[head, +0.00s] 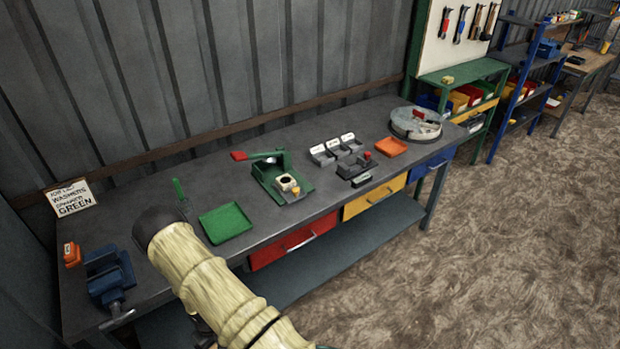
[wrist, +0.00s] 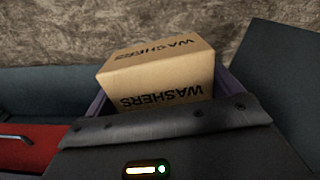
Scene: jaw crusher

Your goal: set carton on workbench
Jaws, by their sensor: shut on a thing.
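A brown carton (wrist: 160,75) printed "WASHERS" is held in my gripper (wrist: 162,95), whose purple fingers show at its two sides in the wrist view. My gripper is shut on it. Floor and the bench's lower shelf show behind it, so it appears to be off the front of the bench. The grey workbench (head: 135,200) runs along the wall in the head view. My sleeved arm reaches over its front edge there, and neither the carton nor my gripper can be made out in that view.
On the bench are a blue vise (head: 108,278), a green tray (head: 225,222), a green press (head: 280,178), grey bins (head: 337,150), an orange tray (head: 390,148) and a round device (head: 416,124). A sign (head: 71,198) reads washers and green. Bare top lies behind the green tray.

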